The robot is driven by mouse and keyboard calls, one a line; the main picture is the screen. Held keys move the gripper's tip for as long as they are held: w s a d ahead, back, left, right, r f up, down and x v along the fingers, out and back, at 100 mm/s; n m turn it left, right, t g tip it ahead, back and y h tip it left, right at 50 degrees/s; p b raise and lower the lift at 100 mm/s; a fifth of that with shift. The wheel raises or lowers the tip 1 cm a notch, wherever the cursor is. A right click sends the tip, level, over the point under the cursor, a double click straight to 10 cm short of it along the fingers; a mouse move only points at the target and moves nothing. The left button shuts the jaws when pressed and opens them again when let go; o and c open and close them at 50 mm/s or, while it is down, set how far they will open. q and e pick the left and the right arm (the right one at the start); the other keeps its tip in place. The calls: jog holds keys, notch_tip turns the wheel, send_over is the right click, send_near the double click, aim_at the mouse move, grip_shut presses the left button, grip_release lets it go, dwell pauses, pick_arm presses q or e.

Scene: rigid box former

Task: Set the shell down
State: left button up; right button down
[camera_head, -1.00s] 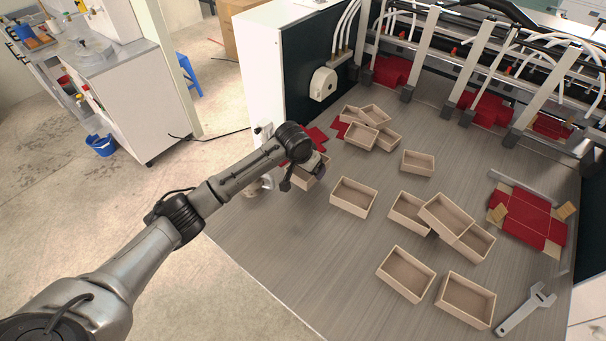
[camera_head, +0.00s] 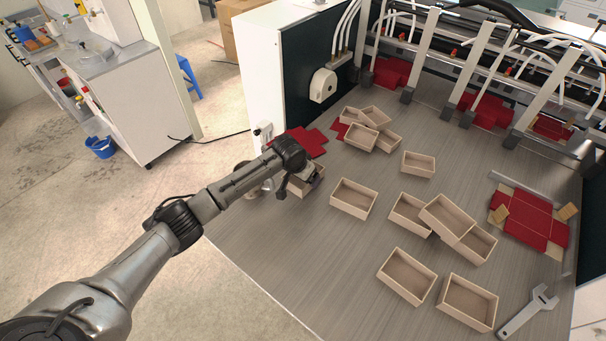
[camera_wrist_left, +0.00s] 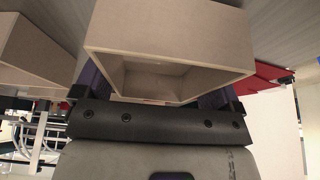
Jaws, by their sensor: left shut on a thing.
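The shell is a pale open box (camera_wrist_left: 170,28) in the left wrist view, between the fingers of my left gripper (camera_wrist_left: 165,95). The gripper is shut on it, and I see into its hollow inside. In the head view the shell (camera_head: 308,184) shows only partly, at the left edge of the table, with my left gripper (camera_head: 302,185) and wrist covering much of it. I cannot tell whether its underside touches the table. My right gripper is in neither view.
Several pale open boxes stand on the grey table (camera_head: 290,240); one box (camera_head: 353,198) is just right of the held shell. Red flat blanks (camera_head: 310,142) lie behind it. A wrench (camera_head: 528,310) lies at the right front. The table's left front is clear.

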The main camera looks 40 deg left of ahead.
pick_arm(q)
jog(key=shift+f, duration=0.1)
jog(key=o, duration=0.6)
jog(key=shift+f, duration=0.1)
jog(key=shift+o, duration=0.2)
jog(key=shift+r, duration=0.4)
jog(key=p+v, duration=0.1)
jog(key=v, duration=1)
jog(key=shift+s+r+p, duration=0.15)
jog(key=shift+r+p, duration=0.15)
jog(key=shift+p, duration=0.05)
